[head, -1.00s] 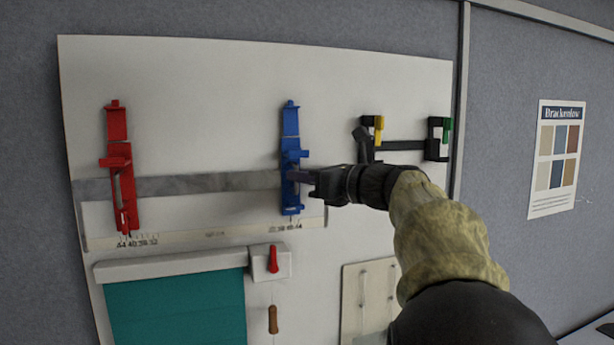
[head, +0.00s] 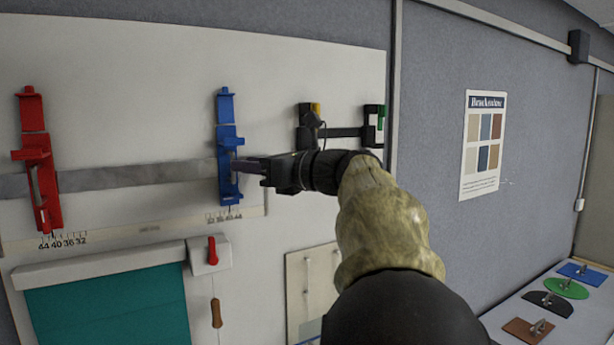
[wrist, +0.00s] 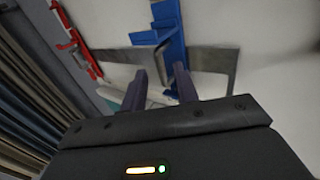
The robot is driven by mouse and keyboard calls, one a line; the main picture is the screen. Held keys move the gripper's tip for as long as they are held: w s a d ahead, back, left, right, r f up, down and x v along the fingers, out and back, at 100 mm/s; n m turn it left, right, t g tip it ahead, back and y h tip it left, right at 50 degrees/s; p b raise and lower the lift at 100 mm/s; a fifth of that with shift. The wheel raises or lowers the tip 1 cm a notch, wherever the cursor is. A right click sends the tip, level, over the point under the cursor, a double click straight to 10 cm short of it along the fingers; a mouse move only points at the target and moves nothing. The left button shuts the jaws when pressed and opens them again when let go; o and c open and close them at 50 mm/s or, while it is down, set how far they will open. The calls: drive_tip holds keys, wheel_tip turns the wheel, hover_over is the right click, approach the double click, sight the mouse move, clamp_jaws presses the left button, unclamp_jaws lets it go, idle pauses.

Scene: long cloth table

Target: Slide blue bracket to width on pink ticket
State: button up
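The blue bracket (head: 228,140) stands upright on a grey horizontal rail on the white board, above a number scale on its right side. It also shows in the wrist view (wrist: 168,30). My gripper (head: 240,166) reaches in from the right at the bracket's middle. In the wrist view my gripper's two fingers (wrist: 160,72) are apart, with a clear gap between them, just in front of the bracket's lower part. I cannot tell whether they touch it. A red bracket (head: 38,160) sits on the same rail at the left. No pink ticket is visible.
Below are a teal roller blind (head: 105,305), a box with a red lever (head: 210,254) and a hanging wooden pull (head: 216,313). A side table (head: 500,320) with several coloured plates stands at lower right.

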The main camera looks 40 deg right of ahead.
drive_tip(key=b+v, duration=0.4)
drive_tip(key=v, duration=1)
drive_tip(key=shift+s, duration=0.25)
drive_tip(key=shift+w+f, duration=0.1)
drive_tip(key=w+a+f+n+g+h+b, duration=0.15)
drive_tip(key=w+a+f+n+g, duration=0.25)
drive_tip(key=f, duration=1.1)
drive_tip(key=w+a+f+n+g+h, duration=0.25)
drive_tip(key=w+a+f+g, duration=0.2)
drive_tip(key=f, duration=1.15)
drive_tip(key=s+a+f+n+g+h, duration=0.1)
drive_tip(key=s+a+f+n, duration=0.3)
drive_tip(key=f+n, duration=0.4)
drive_tip(key=s+a+f+n+g+h+b, duration=0.1)
drive_tip(key=s+a+f+n, duration=0.3)
drive_tip(key=f+n, duration=0.4)
drive_tip(key=s+a+f+n+g+h, duration=0.2)
drive_tip(key=s+a+f+n+g, duration=0.1)
drive_tip(key=f+n, duration=0.5)
drive_tip(key=shift+s+a+f, duration=0.4)
drive_tip(key=shift+s+a, duration=0.45)
drive_tip(key=shift+s, duration=0.1)
